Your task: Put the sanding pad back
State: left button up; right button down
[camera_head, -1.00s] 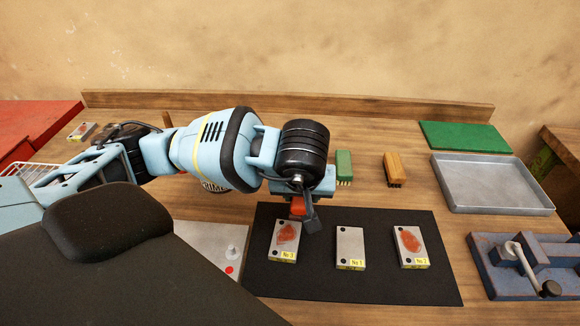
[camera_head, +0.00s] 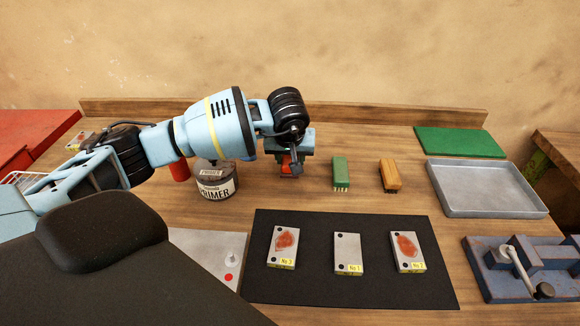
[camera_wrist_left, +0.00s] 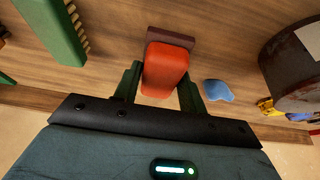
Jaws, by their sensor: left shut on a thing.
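The sanding pad is an orange-red block with a brown underside; in the left wrist view (camera_wrist_left: 166,70) it sits between my fingers. My left gripper (camera_head: 290,165) is shut on it, and in the head view only a bit of red shows below the jaws. The gripper is over the back part of the bench, left of the green brush (camera_head: 340,173) and right of the primer tin (camera_head: 216,184). I cannot tell whether the pad touches the wood. My right gripper is not in view.
An orange brush (camera_head: 390,175) stands right of the green one. A black mat (camera_head: 322,285) in front carries metal plates, two with reddish patches. A grey tray (camera_head: 485,190), a green pad (camera_head: 460,142) and a blue vise (camera_head: 520,268) are at right. A blue patch (camera_wrist_left: 218,90) lies near the pad.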

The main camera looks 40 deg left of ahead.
pick_arm(q)
jog(key=shift+w+a+f, duration=0.1)
jog(key=shift+f, duration=1.7)
jog(key=shift+f, duration=0.15)
jog(key=o, duration=1)
jog(key=shift+r, duration=0.45)
jog(key=v, duration=1.1)
jog(key=shift+r+p, duration=0.2)
jog(key=shift+p, duration=0.1)
